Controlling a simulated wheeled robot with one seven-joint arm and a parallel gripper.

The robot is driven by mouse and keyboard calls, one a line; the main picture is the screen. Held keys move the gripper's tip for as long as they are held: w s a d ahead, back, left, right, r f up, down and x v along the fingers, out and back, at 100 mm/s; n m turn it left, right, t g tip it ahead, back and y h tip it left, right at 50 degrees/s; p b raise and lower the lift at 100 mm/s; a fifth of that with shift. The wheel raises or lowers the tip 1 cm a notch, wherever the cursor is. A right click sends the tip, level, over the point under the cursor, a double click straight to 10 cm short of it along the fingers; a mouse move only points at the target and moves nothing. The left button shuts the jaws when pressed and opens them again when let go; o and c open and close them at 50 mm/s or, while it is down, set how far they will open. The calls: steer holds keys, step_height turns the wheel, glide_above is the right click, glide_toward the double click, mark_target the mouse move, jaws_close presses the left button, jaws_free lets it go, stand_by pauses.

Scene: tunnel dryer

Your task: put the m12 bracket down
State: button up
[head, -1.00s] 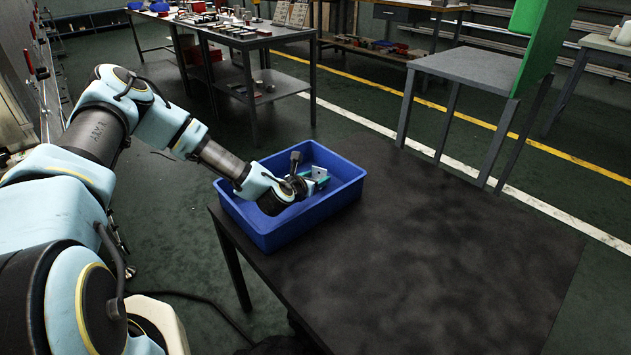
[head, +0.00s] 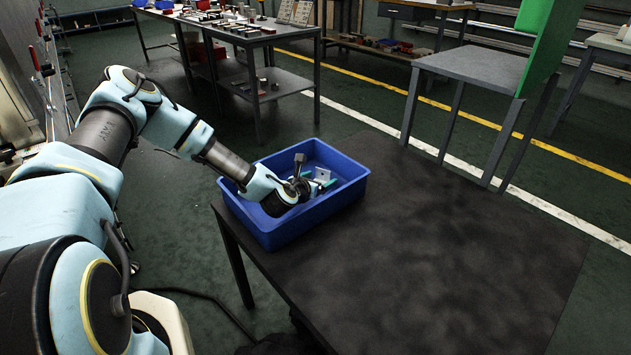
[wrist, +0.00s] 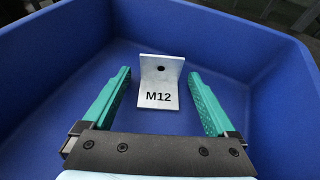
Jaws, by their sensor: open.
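The M12 bracket (wrist: 160,83) is a silvery angle piece with a hole in its upper face and "M12" on its lower face. It rests on the floor of the blue bin (wrist: 48,62). My gripper (wrist: 159,95) is open, its two green fingers standing apart on either side of the bracket with a gap on each side. In the head view my gripper (head: 322,184) reaches down inside the blue bin (head: 276,236), and the bracket (head: 322,174) shows partly behind it.
The bin stands at the left corner of a dark table (head: 430,250), whose top is otherwise bare. A grey table with a green panel (head: 540,45) stands behind. A workbench (head: 245,35) with small parts is at the back left.

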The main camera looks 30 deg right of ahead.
steer(key=shift+s+a+r, duration=0.15)
steer(key=shift+a+r, duration=0.05)
steer(key=shift+a, duration=0.15)
steer(key=v, duration=1.1)
steer(key=shift+a+r+b, duration=0.1)
steer(key=shift+b, duration=0.3)
